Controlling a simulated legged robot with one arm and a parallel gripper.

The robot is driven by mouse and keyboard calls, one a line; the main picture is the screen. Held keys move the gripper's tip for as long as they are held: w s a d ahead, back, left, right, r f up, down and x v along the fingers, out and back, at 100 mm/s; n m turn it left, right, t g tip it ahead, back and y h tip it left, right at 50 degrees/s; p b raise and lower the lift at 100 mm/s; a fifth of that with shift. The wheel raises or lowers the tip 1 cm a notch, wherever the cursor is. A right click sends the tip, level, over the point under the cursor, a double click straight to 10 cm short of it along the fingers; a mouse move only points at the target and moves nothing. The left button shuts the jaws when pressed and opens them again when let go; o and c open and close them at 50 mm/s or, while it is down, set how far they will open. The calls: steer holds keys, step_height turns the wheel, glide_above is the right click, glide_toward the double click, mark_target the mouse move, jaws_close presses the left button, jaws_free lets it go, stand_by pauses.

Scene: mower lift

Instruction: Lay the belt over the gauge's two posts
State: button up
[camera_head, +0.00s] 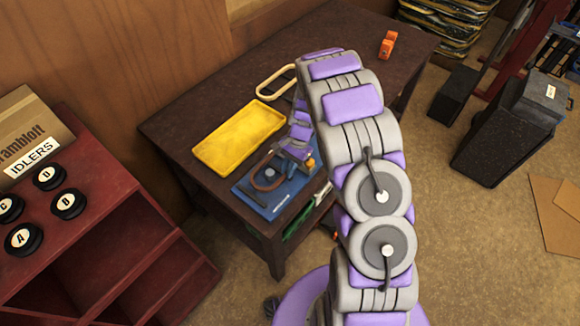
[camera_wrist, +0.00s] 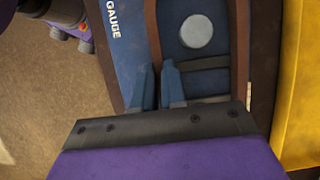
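The gauge is a blue board (camera_head: 264,207) on the dark table; its label and blue face also show in the wrist view (camera_wrist: 128,60). A round grey post (camera_wrist: 197,32) stands on it. A brown belt loop (camera_head: 257,184) is over the board, its two sides passing left (camera_wrist: 152,30) and right of that post in the wrist view. I cannot tell its height against the post. My gripper (camera_wrist: 158,66) is over the board, its blue-grey fingers closed about the belt's left side. The second post is not clearly visible; my arm covers part of the gauge in the head view.
A yellow tray (camera_head: 240,136) lies beside the gauge. A cream loop (camera_head: 262,88) and an orange object (camera_head: 388,44) lie farther back on the table (camera_head: 190,130). A red rack (camera_head: 100,200) with black idlers stands left. A black bin (camera_head: 510,130) stands on the floor at right.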

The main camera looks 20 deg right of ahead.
steer(key=o, duration=0.5)
steer(key=shift+f, duration=0.15)
steer(key=shift+c, duration=0.2)
steer(key=shift+s+f, duration=0.1)
steer(key=shift+s, duration=0.05)
steer(key=p+v, duration=0.2)
steer(key=v, duration=1.1)
steer(key=s+r+n+h, duration=0.1)
steer(key=s+r+n, duration=0.1)
steer(key=s+r, duration=0.6)
steer(key=s+a+r+n+h, duration=0.1)
steer(key=s+r+n, duration=0.2)
steer(key=s, duration=0.6)
steer(key=s+a+r+n, duration=0.1)
steer(key=s+r+n, duration=0.1)
steer(key=s, duration=0.8)
steer(key=s+a+r+n+h, duration=0.1)
steer(key=s+r+n, duration=0.2)
steer(key=s, duration=0.6)
steer(key=shift+s+a+r+n+t+h, duration=0.3)
steer(key=shift+a+r, duration=0.1)
steer(key=shift+r, duration=0.35)
